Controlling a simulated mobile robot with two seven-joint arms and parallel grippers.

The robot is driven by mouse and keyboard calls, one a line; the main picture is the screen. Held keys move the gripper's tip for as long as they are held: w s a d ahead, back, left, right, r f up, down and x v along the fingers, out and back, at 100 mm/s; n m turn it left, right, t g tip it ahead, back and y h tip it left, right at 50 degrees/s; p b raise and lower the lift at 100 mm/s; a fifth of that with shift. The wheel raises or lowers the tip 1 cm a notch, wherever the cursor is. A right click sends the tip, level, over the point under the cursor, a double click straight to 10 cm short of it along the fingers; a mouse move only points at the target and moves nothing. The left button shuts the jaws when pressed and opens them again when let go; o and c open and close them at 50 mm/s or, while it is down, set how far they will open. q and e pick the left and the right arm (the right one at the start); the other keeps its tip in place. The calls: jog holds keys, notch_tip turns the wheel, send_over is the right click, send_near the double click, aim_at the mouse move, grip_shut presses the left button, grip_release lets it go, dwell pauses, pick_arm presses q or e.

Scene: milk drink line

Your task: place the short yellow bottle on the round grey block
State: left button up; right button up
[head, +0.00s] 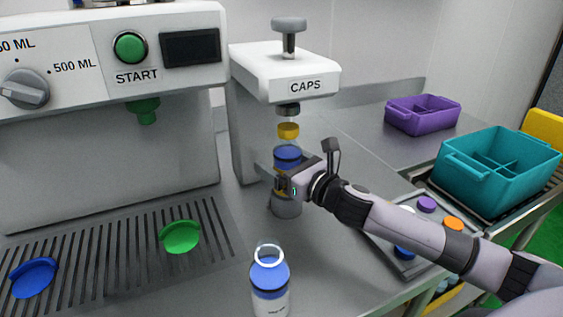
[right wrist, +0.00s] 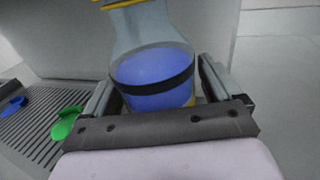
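The short yellow bottle (head: 287,155) has a yellow cap, clear shoulders, a blue band and a bit of yellow low down. It is upright over the round grey block (head: 286,207), below the CAPS press head. Whether its base touches the block is hidden by my gripper. My right gripper (head: 281,185) is shut on the bottle's lower part from the right. In the right wrist view the bottle (right wrist: 155,75) tilts in the picture, with one finger on each side close against it. My left gripper is not in view.
The CAPS press (head: 285,75) stands over the block. A blue-banded open bottle (head: 269,280) stands in front on the counter. A tray (head: 415,262) of caps lies under my right arm. Teal (head: 505,175) and purple (head: 422,115) crates are at right. Green (head: 180,237) and blue (head: 33,277) discs lie left.

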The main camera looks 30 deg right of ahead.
jog(key=shift+r, duration=0.15)
jog(key=b+v, duration=0.2)
jog(key=v, duration=1)
jog(key=shift+r, duration=0.1)
dwell(0.7)
